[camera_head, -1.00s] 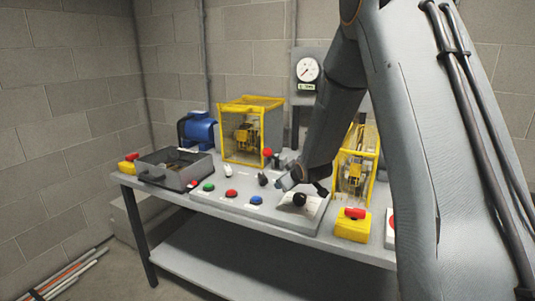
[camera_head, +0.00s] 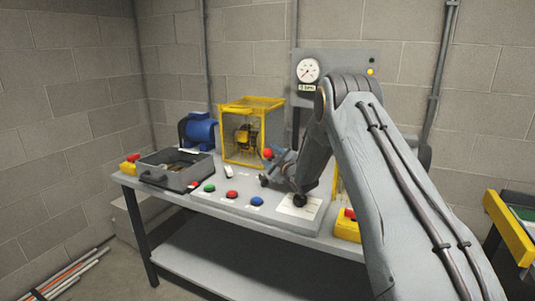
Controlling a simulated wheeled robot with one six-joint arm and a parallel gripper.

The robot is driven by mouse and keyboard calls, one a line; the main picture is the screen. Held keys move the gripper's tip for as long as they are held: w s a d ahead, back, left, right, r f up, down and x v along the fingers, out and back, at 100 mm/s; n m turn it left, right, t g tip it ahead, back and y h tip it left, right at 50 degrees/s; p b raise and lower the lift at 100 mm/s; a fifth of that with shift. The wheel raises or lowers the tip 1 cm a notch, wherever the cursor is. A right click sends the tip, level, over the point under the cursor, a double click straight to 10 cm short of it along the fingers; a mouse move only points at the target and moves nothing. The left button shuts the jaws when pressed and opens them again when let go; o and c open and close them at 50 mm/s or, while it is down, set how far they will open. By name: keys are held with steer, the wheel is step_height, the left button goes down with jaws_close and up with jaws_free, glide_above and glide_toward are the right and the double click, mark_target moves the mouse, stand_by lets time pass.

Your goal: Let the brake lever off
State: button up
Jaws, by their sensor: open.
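A lever with a round red knob (camera_head: 267,153) stands on the bench in front of the right side of a yellow guard cage (camera_head: 240,142). I take it to be the brake lever; its lower part is hidden behind my gripper. My gripper (camera_head: 268,168) is open, low over the bench and close to the red knob. I cannot tell whether it touches the lever or whether the knob lies between the fingers.
A panel with green, red and blue buttons (camera_head: 231,194) lies along the bench front (camera_head: 290,232). A blue motor (camera_head: 199,131) and a grey open box (camera_head: 170,180) stand to the left. My arm hides much of the right side. A gauge (camera_head: 308,70) hangs behind.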

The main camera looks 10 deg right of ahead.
steer(key=shift+x, duration=1.05)
jaws_close()
